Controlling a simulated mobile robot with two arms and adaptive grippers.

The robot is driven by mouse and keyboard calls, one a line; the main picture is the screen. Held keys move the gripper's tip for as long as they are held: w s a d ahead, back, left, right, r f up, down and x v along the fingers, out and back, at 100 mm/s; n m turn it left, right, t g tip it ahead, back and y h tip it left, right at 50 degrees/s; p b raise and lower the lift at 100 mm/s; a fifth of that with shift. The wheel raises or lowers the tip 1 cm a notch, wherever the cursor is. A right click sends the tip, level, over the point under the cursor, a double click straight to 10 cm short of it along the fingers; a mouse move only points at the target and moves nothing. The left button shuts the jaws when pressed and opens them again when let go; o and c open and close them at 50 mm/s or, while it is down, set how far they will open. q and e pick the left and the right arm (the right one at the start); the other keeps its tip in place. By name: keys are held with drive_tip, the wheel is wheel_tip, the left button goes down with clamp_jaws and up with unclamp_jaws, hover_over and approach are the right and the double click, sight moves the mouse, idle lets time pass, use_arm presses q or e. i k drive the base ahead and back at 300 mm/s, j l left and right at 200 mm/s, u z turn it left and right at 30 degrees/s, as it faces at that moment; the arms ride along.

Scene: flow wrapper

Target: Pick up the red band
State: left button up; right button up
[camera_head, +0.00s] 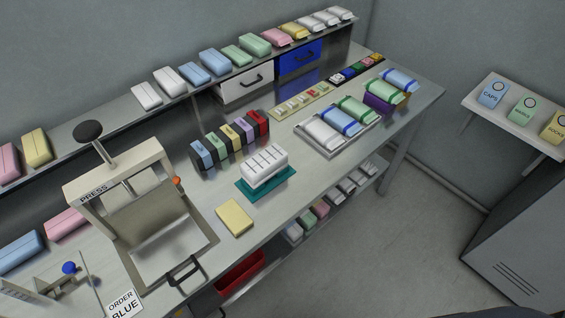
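No thing in view can be told for certain as the red band. A red piece (262,122) stands at the right end of a row of coloured pieces on the bench. A dark strip tray (345,76) at the back right holds small coloured pieces, and one of them looks red, but it is too small to make out. Blue bands are around wrapped packs, such as the light blue pack (341,121) on the metal tray (318,153). Neither of my grippers is in view.
A press (122,190) stands at the left of the bench, beside an "ORDER BLUE" card (124,303). A white block sits on a teal base (284,187); a yellow pad (235,217) lies in front. A red bin (240,270) is below.

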sight(262, 122)
drive_tip(key=i+l+u, duration=0.15)
drive_tip(key=l, duration=0.25)
drive_tip(key=i+l+u, duration=0.15)
drive_tip(key=l, duration=0.25)
drive_tip(key=i+l+u, duration=0.15)
drive_tip(key=l, duration=0.25)
drive_tip(key=i+l+u, duration=0.15)
drive_tip(key=l, duration=0.25)
drive_tip(key=l+u, duration=0.15)
drive_tip(key=l, duration=0.3)
